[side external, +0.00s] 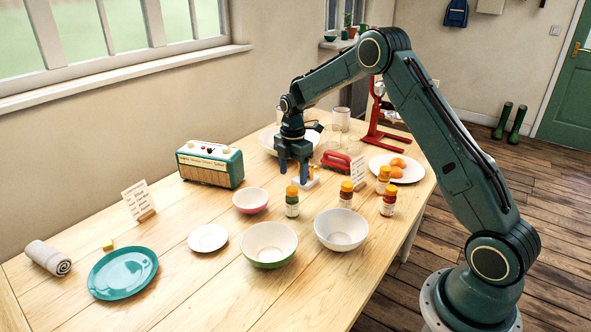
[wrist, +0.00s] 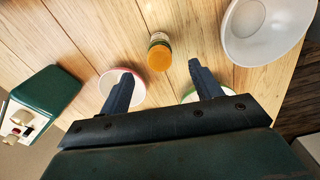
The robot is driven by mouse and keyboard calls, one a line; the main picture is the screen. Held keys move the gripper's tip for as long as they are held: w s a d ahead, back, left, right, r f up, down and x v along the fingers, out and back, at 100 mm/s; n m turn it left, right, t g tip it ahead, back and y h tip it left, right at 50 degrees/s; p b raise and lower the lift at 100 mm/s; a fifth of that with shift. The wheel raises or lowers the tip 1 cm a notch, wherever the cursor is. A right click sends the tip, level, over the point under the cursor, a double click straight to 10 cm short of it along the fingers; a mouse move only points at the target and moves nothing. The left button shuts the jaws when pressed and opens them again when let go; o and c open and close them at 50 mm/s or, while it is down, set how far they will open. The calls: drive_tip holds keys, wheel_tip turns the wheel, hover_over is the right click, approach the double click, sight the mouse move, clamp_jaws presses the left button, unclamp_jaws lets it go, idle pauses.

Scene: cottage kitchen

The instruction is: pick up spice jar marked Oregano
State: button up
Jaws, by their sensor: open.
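Several spice jars with orange lids stand on the table in the side view. One with a green label (side external: 292,203) stands nearest to the gripper. Others are a red-labelled jar (side external: 346,199), a front right jar (side external: 389,206) and one behind it (side external: 383,186). Their lettering is too small to read, so I cannot tell which is Oregano. My gripper (side external: 294,175) is open and empty, pointing down above the table, behind the green-labelled jar. In the wrist view, a jar's orange lid (wrist: 159,59) shows beyond the gap between the open fingertips (wrist: 159,66).
A pink bowl (side external: 250,201), green bowl (side external: 268,244) and white bowl (side external: 341,229) stand near the jars.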

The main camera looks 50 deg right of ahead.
sight(293, 188)
drive_tip(key=shift+f, duration=1.8)
drive_tip(key=shift+w+a+f, duration=0.1)
drive_tip(key=shift+f, duration=2.5)
drive_tip(key=c, duration=1.2)
drive_tip(key=shift+r, duration=0.1)
wheel_tip(293, 188, up, 20)
